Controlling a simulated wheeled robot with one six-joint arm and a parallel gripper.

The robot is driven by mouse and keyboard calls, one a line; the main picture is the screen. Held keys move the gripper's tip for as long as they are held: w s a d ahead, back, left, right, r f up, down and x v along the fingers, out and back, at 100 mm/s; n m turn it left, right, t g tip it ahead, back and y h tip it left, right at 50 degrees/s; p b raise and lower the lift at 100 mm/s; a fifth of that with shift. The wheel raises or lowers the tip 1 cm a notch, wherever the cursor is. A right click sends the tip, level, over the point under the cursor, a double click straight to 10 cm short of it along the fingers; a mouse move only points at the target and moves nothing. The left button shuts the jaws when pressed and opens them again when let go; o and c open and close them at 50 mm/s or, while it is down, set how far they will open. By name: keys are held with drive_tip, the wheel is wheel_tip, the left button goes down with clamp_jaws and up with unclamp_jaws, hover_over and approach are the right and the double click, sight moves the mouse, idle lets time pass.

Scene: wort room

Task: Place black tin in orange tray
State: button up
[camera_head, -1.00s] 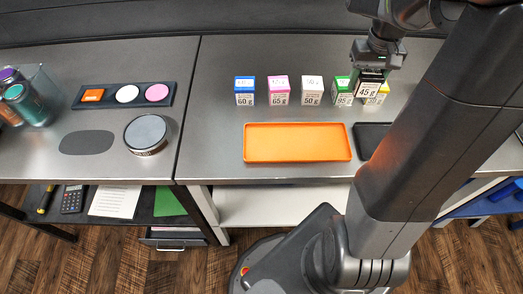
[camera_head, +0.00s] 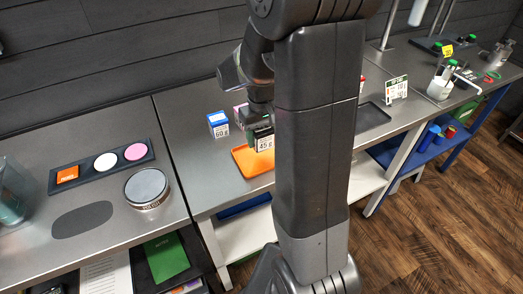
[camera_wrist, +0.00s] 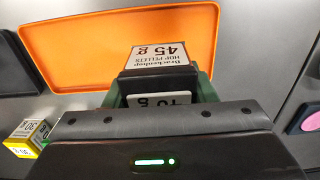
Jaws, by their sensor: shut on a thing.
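The black tin (camera_head: 264,143), with a white "45 g" label, is held in my gripper (camera_head: 260,128). In the wrist view the tin (camera_wrist: 160,60) sits between the green-edged fingers, with its hop pellets label showing. The orange tray (camera_head: 243,160) lies on the grey bench; my arm hides its right part in the head view. In the wrist view the tray (camera_wrist: 65,60) spreads behind the tin. The tin overlaps the tray in both views, but I cannot tell its height above it.
A blue 60 g box (camera_head: 218,124) and a pink box (camera_head: 241,116) stand behind the tray. A yellow box (camera_wrist: 22,142) shows in the wrist view.

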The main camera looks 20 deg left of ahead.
sight(261, 156)
drive_tip(key=shift+f, duration=2.5)
drive_tip(key=shift+f, duration=0.25)
drive_tip(key=o, duration=1)
drive_tip(key=shift+s+r, duration=0.1)
drive_tip(key=shift+o, duration=0.2)
drive_tip(key=shift+r, duration=0.1)
wheel_tip(261, 156, up, 12)
drive_tip(key=shift+r, duration=0.1)
